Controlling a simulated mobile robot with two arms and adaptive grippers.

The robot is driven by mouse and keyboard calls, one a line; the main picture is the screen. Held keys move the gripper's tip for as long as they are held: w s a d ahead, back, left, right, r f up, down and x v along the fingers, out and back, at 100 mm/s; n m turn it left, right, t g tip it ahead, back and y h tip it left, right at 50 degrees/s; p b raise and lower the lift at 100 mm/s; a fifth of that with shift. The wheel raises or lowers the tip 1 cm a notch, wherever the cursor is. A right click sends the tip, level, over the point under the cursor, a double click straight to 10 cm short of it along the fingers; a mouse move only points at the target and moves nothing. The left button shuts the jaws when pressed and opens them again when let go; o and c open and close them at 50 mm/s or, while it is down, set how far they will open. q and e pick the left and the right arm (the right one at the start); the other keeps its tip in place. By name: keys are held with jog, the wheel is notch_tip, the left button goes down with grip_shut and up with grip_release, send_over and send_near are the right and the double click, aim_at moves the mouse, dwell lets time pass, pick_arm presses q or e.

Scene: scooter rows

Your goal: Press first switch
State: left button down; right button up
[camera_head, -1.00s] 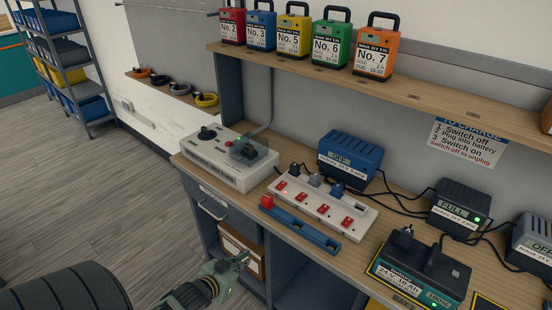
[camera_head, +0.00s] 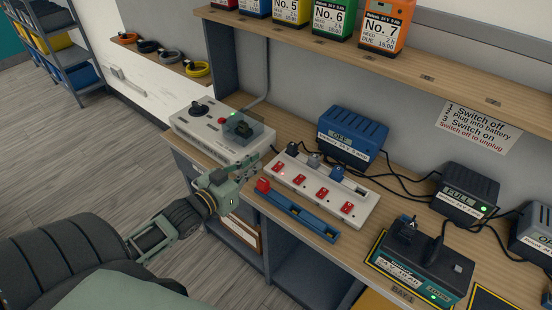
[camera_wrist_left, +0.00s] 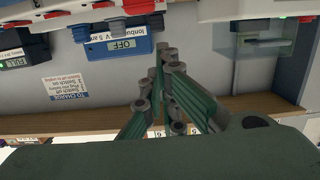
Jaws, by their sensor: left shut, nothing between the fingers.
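A white power strip (camera_head: 361,214) lies on the workbench in the head view, with a row of red switches along its near side. The first switch (camera_head: 278,168), at the left end, shows red beside a plugged-in black plug. My left gripper (camera_head: 256,158) is shut and empty, just left of the strip's left end, and appears apart from the switch. In the left wrist view its closed fingertips (camera_wrist_left: 168,52) point toward the bench, which shows upside down, and a pale edge, perhaps the strip, runs along the top. My right gripper is not in view.
A blue rail (camera_head: 302,218) with a red end block (camera_head: 263,185) lies in front of the strip. A white control box (camera_head: 218,135) with a clear cover stands to the left. A blue charger (camera_head: 351,137) reading OFF stands behind. A dark charging unit (camera_head: 425,268) sits to the right.

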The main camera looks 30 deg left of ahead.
pick_arm(q)
jog(key=p, duration=0.1)
send_over(276, 170)
jog(key=shift+f, duration=0.6)
notch_tip(276, 170, down, 3)
jog(key=shift+r, duration=0.1)
jog(key=shift+f, duration=0.65)
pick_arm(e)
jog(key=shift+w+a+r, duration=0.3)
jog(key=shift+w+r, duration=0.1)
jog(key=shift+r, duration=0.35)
